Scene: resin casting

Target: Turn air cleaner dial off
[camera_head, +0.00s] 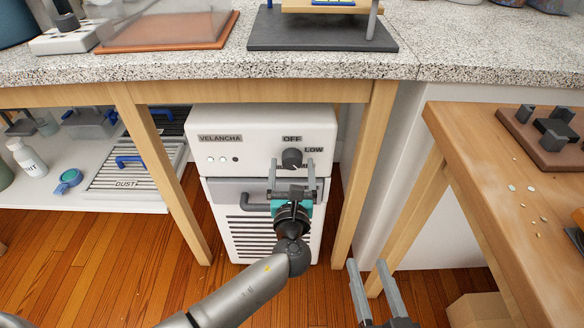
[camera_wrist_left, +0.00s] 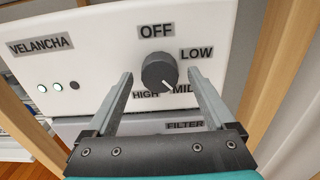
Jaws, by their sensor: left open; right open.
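The air cleaner (camera_head: 222,170) is a white box under the counter, labelled VELANCHA. Its round dark dial (camera_head: 292,158) sits on the upper front panel, and shows large in the left wrist view (camera_wrist_left: 160,70). OFF is above the dial, LOW at upper right, MID at lower right, HIGH at lower left. The white pointer mark slants down and right, toward MID. My left gripper (camera_head: 291,163) is open in front of the panel, its fingers on either side of the dial in the picture; contact cannot be told. My right gripper (camera_head: 367,264) is open and empty at lower right.
Wooden table legs (camera_head: 165,170) flank the air cleaner, with the granite counter (camera_head: 210,67) above. A grey handle (camera_head: 253,201) is on its lower door. A wooden table (camera_head: 470,150) stands right. A white shelf (camera_head: 115,201) at left holds a DUST-labelled item.

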